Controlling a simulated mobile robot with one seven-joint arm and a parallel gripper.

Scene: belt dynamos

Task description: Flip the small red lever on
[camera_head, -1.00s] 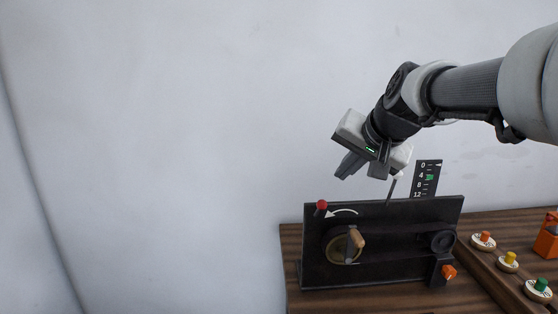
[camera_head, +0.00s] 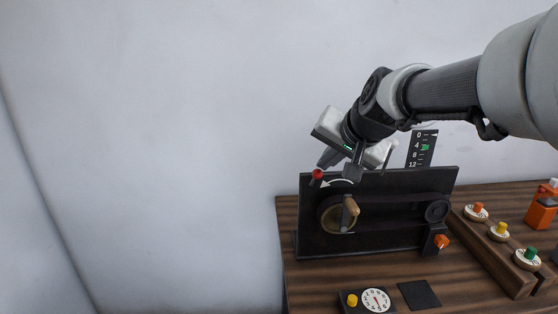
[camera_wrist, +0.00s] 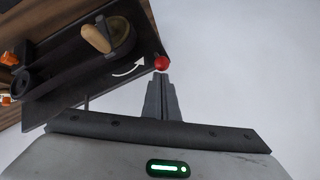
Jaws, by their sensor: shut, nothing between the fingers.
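The small red lever (camera_head: 317,175) is a red ball knob at the top left corner of the black upright panel (camera_head: 385,222). A white curved arrow (camera_head: 339,182) is printed beside it. My gripper (camera_head: 323,164) is shut and empty, just above the panel's top left corner, close to the red knob. In the wrist view the shut fingertips (camera_wrist: 161,76) point at the red knob (camera_wrist: 161,63) and overlap its lower edge. I cannot tell whether they touch it.
A crank with a wooden handle (camera_head: 351,206) stands out from the panel front. A scale plate (camera_head: 422,148) rises behind it. A dial box (camera_head: 368,300), a dark pad (camera_head: 419,295) and a rail with coloured knobs (camera_head: 501,231) share the wooden table (camera_head: 300,275).

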